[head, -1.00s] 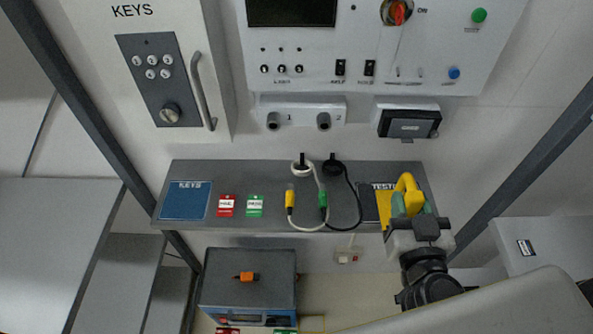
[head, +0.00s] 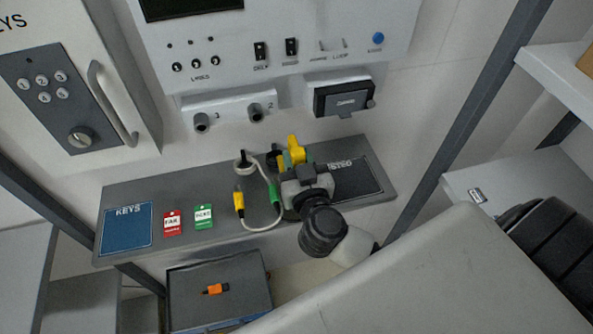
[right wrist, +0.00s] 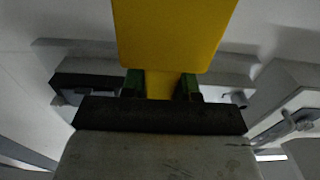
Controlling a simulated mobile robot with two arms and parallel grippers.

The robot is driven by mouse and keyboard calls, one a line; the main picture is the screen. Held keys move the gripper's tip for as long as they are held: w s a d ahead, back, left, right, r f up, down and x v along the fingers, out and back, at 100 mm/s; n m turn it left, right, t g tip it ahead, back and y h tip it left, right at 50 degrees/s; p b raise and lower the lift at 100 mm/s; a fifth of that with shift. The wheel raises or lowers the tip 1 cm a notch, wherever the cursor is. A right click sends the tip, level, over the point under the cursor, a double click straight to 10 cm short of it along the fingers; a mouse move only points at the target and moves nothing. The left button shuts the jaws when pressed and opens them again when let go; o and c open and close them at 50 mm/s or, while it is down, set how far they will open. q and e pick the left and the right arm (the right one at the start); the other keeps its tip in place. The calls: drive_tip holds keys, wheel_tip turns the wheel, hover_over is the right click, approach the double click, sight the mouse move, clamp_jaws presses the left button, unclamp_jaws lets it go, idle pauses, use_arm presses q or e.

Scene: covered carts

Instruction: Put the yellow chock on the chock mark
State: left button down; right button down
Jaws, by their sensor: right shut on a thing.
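The yellow chock (head: 296,146) is between the green-tipped fingers of my right gripper (head: 293,163), near the grey shelf's back edge. In the right wrist view the chock (right wrist: 172,35) fills the top middle, and the right gripper (right wrist: 162,86) is shut on its narrower part. In the head view the gripper and wrist hide much of the chock, so I cannot tell whether it touches the shelf. I cannot make out a chock mark in these frames. My left gripper is not in view.
The grey shelf (head: 140,195) holds a blue KEYS mat (head: 126,228), a red tag (head: 172,222), a green tag (head: 204,216) and a cable with a yellow plug (head: 239,201). A dark mat (head: 352,178) is bare. A grey box (head: 187,284) stands below; a dark post (head: 455,130) is right.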

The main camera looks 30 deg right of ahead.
drive_tip(key=shift+f+b, duration=0.5)
drive_tip(key=shift+f, duration=1.45)
drive_tip(key=c, duration=0.8)
unclamp_jaws()
drive_tip(key=shift+f, duration=0.15)
drive_tip(key=shift+c, duration=0.2)
